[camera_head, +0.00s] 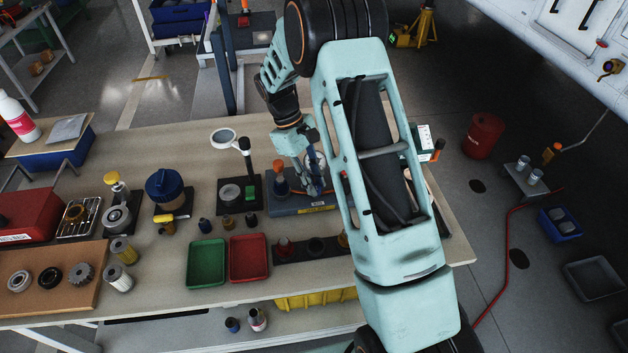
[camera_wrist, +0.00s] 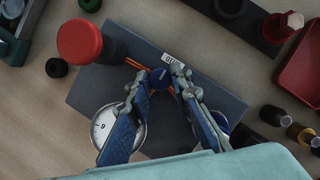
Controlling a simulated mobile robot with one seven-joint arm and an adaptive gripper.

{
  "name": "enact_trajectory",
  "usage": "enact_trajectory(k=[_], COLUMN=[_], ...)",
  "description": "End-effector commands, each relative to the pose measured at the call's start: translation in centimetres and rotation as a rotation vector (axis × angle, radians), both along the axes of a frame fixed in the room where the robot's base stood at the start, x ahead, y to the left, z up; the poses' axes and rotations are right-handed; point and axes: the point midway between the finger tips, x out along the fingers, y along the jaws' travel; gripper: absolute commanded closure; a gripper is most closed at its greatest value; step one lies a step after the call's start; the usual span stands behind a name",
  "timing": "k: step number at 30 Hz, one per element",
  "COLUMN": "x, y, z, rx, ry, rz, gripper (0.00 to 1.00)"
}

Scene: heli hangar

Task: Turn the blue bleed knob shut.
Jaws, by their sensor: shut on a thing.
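The blue bleed knob (camera_wrist: 158,74) is a small round cap on a dark grey-blue test block (camera_wrist: 235,103), seen from above in the wrist view. My gripper (camera_wrist: 158,79) is shut on the knob, with one blue-padded finger on each side of it. Orange parts show beside the knob. A white dial gauge (camera_wrist: 103,127) is partly hidden behind the left finger. A large red knob (camera_wrist: 79,41) stands at the block's left end. In the head view the block (camera_head: 318,202) sits on the bench, and my arm hides much of it; the knob cannot be made out there.
A dark rack (camera_head: 290,252) with small fittings lies in front of the block. Red (camera_head: 250,258) and green (camera_head: 207,264) trays are to its left. A magnifier lamp (camera_head: 248,165) stands close by on the left. The bench front left of the trays has some free room.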

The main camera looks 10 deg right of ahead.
Motion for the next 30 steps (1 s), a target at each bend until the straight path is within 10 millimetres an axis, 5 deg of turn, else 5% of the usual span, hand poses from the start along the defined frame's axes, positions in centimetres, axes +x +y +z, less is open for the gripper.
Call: enact_trajectory(k=[17, 18, 21, 30], x=[0.02, 0.01, 0.01, 0.05], y=[-0.01, -0.02, -0.02, 0.00], z=[-0.01, -0.02, -0.01, 0.07], rx=[0.000, 0.000, 0.000, 0.000], ry=[0.000, 0.000, 0.000, -0.001], rz=[-0.028, -0.028, -0.028, -0.027], gripper=[1.00, 0.76, 0.65, 0.63])
